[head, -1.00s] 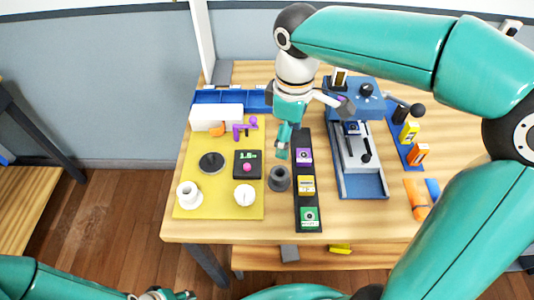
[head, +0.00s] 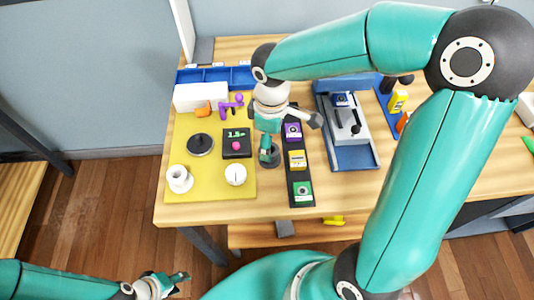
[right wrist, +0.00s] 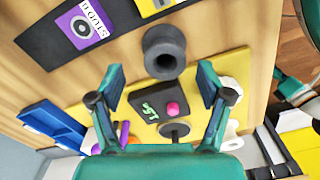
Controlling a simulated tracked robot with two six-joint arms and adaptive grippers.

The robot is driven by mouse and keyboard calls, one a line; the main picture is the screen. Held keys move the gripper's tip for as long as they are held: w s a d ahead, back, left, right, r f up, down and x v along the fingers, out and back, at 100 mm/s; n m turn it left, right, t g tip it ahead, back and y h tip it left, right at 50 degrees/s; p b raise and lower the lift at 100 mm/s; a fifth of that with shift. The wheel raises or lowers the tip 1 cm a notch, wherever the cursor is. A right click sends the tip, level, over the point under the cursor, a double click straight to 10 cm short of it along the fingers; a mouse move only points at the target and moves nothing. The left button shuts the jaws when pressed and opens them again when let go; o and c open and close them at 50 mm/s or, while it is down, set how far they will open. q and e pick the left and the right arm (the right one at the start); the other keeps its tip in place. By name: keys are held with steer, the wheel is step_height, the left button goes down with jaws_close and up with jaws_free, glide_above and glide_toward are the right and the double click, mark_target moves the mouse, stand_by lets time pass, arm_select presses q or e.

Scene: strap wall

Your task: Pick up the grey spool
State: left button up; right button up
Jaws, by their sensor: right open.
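The dark grey spool (head: 275,161) stands on the bare wood between the yellow mat and the black strip. My right gripper (head: 266,152) is over it in the head view and hides part of it. In the right wrist view the spool (right wrist: 164,50) shows its round flange and central hole. It lies ahead of the open fingers of my right gripper (right wrist: 161,80), in line with the gap between them, and nothing is held. My left gripper (head: 177,281) is low at the bottom left, off the table; its finger gap is not clear.
The yellow mat (head: 210,190) holds a white spool (head: 179,179), a dark disc (head: 200,145), a white knob (head: 235,174) and a black box (head: 237,143). The black strip (head: 300,172) with coloured blocks is close on the right. A blue-based machine (head: 352,158) stands further right.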

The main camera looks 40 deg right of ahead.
steer(key=f, duration=0.4)
steer(key=shift+s+a+f, duration=0.1)
steer(key=shift+a+f, duration=0.1)
steer(key=shift+f, duration=0.2)
steer(key=c, duration=1.2)
